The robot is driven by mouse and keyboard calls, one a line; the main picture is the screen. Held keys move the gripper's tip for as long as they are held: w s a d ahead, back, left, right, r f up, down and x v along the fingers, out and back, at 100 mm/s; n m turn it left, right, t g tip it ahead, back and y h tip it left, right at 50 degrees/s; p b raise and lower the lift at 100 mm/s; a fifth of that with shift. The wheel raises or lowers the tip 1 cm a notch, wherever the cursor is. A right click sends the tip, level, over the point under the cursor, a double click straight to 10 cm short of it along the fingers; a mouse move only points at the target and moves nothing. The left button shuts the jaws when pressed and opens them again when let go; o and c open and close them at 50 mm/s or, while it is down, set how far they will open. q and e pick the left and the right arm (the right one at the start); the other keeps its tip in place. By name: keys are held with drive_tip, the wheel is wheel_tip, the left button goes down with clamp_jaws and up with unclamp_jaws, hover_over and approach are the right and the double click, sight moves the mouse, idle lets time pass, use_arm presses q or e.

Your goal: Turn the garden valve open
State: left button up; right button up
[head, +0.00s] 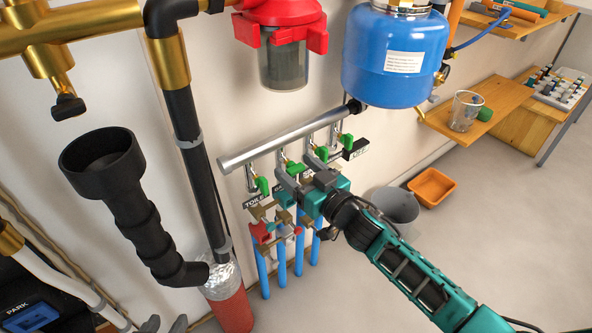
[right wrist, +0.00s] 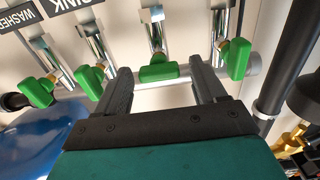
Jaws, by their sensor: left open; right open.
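In the head view, a row of green-handled valves hangs from a grey manifold pipe (head: 285,138). My right gripper (head: 297,168) is open at the second valve from the left, whose green handle (head: 294,167) shows between its fingers. The right wrist view shows this handle (right wrist: 158,73) lying crosswise to its metal body, between the open fingers (right wrist: 163,85), with a gap on each side. The label under this valve is mostly hidden by my gripper, so I cannot read it as garden. The leftmost valve (head: 262,185) is above a TOILET label.
Lower fittings with red and tan handles (head: 262,232) and blue pipes (head: 282,265) stand under the valves. A black drain funnel (head: 103,165), blue tank (head: 393,55) and red filter head (head: 280,18) surround the manifold. A grey bucket (head: 395,207) stands on the floor.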

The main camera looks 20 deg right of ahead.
drive_tip(key=shift+w+a, duration=0.2)
drive_tip(key=shift+w, duration=0.3)
drive_tip(key=c, duration=1)
drive_tip(key=shift+o, duration=0.2)
